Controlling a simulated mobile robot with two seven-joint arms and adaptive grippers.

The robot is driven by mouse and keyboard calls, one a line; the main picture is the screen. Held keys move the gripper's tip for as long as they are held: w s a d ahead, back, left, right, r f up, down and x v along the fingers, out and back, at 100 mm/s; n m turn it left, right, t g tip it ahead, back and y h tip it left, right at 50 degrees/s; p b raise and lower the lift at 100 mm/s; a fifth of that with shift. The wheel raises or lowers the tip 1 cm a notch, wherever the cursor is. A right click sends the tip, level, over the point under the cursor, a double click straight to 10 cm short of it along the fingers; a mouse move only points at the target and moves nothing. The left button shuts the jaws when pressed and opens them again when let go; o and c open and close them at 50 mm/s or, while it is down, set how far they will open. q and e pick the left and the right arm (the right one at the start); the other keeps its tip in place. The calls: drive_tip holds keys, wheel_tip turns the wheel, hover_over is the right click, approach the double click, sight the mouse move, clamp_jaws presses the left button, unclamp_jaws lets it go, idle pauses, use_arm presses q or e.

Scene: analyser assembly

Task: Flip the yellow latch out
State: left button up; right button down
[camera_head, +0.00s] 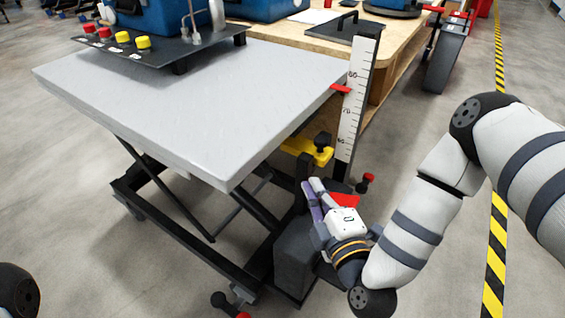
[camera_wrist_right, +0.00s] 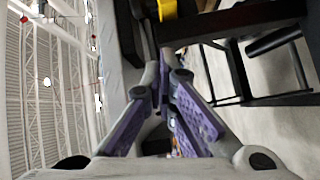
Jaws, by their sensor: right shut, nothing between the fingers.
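The yellow latch (camera_head: 308,150) sticks out at the near right corner of the grey lift table (camera_head: 110,100), beside the upright ruler post. A yellow piece (camera_wrist_right: 167,9), likely the same latch, shows at the top edge of the right wrist view. My right gripper (camera_head: 313,187) is just below the latch, pointing up along the post. Its purple-padded fingers meet at the tips, shut and empty, in the right wrist view (camera_wrist_right: 158,65). I cannot tell whether the fingertips touch anything. My left gripper is out of view.
The white ruler (camera_head: 354,105) with a red pointer (camera_head: 341,89) stands behind the latch. A dark box (camera_head: 297,258) and a red-knobbed lever (camera_head: 368,178) are close to my right gripper. A panel with red and yellow buttons (camera_head: 143,43) is on the table.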

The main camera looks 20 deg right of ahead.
sight(305, 153)
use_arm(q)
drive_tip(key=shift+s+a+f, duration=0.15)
use_arm(e)
drive_tip(key=shift+w+d+r+t+h, duration=0.2)
drive_tip(key=shift+d+r+t+h, duration=0.05)
drive_tip(key=shift+r, duration=0.2)
drive_tip(key=shift+w+d+r+t+h, duration=0.2)
drive_tip(key=shift+r+t+h, duration=0.05)
drive_tip(key=shift+r, duration=0.2)
drive_tip(key=w, duration=0.3)
drive_tip(key=w+b, duration=0.1)
drive_tip(key=w, duration=0.2)
drive_tip(key=w+d, duration=0.1)
drive_tip(key=w, duration=0.3)
drive_tip(key=shift+r, duration=0.15)
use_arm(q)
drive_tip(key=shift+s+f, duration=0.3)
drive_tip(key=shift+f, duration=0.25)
